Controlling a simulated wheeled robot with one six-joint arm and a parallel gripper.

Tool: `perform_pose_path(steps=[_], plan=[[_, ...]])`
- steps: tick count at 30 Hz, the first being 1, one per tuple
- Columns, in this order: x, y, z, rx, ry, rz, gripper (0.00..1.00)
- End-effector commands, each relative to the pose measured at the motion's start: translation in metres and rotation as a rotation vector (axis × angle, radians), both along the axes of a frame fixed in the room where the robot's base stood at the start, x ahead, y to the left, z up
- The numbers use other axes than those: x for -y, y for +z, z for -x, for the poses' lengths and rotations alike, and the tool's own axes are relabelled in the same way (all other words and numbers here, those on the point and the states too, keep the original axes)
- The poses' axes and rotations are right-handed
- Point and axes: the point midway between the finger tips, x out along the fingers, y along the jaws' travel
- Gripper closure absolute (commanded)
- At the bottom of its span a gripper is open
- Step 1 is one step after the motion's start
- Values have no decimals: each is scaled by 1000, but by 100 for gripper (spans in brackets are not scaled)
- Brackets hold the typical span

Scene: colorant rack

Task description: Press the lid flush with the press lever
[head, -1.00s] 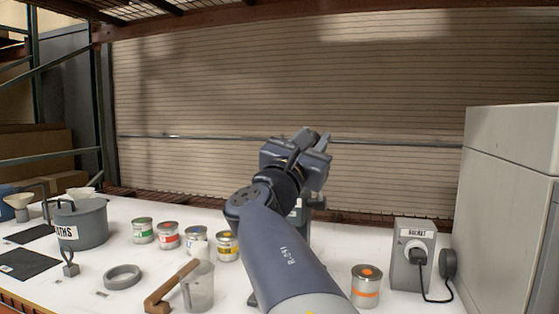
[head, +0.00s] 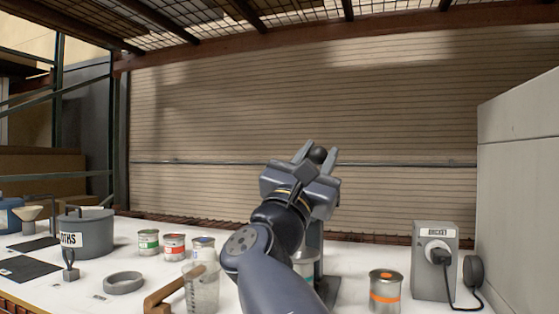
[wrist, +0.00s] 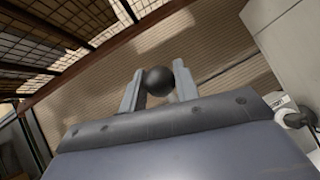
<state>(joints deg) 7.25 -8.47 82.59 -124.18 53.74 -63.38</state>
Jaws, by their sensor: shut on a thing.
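My gripper (head: 316,158) is raised over the middle of the bench, fingers pointing up and away. It is shut on the press lever's round black knob (head: 317,154), which also shows between the fingers in the wrist view (wrist: 158,81). The rest of the lever is hidden behind the gripper. The grey press (head: 327,285) stands behind my arm, mostly covered. A can (head: 306,266) at the press shows only in part beside my arm. Its lid is hidden, so I cannot tell how it sits.
An orange-banded can (head: 385,291) and a grey box with a black plug and cord (head: 434,262) stand to the right. Several colour-labelled cans, a clear beaker (head: 201,290), a grey ring (head: 123,283) and a grey pot (head: 88,232) stand left. A tall cabinet (head: 520,200) bounds the right.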

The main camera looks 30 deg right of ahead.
Motion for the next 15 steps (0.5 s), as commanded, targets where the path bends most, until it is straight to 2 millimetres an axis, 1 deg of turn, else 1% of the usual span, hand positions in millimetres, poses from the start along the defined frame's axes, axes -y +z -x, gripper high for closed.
perform_pose_path(steps=[1,3,9,15], plan=[[-1,-8,0,-3,1,-4,100],[-2,-11,1,-3,1,-4,100],[-4,-16,3,-3,0,-6,100],[-4,-17,3,-4,0,-6,100]])
